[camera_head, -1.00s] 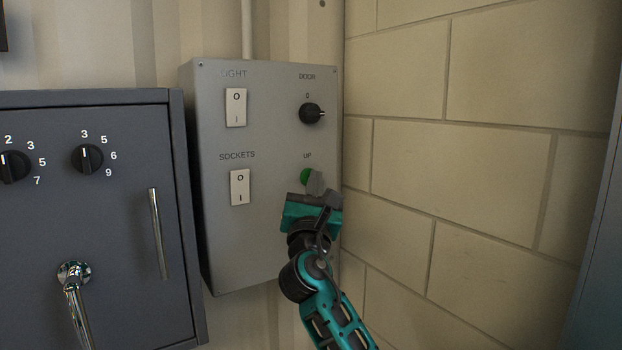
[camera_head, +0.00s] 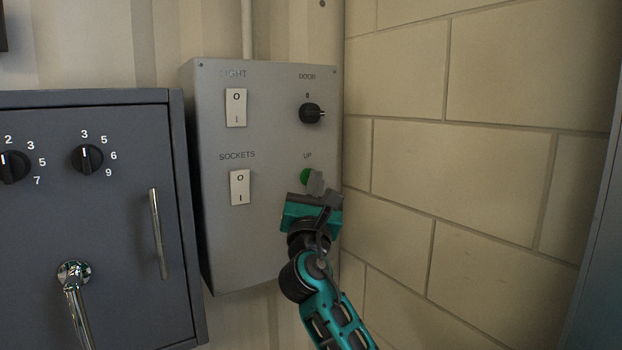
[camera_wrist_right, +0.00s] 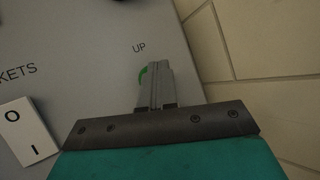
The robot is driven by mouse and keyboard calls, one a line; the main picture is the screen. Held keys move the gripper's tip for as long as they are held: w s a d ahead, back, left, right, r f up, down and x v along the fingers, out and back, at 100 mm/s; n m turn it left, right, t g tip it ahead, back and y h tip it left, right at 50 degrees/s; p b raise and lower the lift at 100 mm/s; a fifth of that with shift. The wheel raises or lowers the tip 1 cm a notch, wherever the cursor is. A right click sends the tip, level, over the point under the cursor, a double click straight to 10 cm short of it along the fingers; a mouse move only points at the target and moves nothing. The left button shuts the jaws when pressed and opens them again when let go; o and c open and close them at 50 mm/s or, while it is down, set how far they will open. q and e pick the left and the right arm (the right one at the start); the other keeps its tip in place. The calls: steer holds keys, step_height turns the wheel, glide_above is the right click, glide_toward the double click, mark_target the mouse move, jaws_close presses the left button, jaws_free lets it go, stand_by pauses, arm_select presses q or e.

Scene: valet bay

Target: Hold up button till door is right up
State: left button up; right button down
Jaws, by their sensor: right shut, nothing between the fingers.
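The green UP button (camera_head: 305,176) is on the lower right of the grey control box (camera_head: 262,235), under the UP label. My right gripper (camera_head: 314,183) is shut and empty, with its fingertips in front of the button and covering its right part. In the right wrist view the shut fingers (camera_wrist_right: 156,75) overlap the button, and only a green edge (camera_wrist_right: 143,76) shows at their left. The fingertips look to be at the button, but I cannot tell how far it is pressed. The door itself is not in view. My left gripper is not in view.
The box also carries a black DOOR knob (camera_head: 311,113), a LIGHT switch (camera_head: 236,107) and a SOCKETS switch (camera_head: 240,187). A dark grey cabinet (camera_head: 95,225) with dials and handles stands at the left. A block wall (camera_head: 480,150) stands close on the right.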

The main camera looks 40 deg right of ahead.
steer(key=shift+s, duration=0.15)
stand_by(0.5)
steer(key=shift+s+a+p, duration=0.1)
steer(key=shift+s+p, duration=0.35)
steer(key=shift+s, duration=0.25)
steer(key=shift+s+a+p, duration=0.15)
steer(key=shift+s+p, duration=0.2)
steer(key=shift+s, duration=0.9)
steer(key=shift+s+a+p, duration=0.15)
steer(key=shift+s+p, duration=0.15)
steer(key=shift+s, duration=0.95)
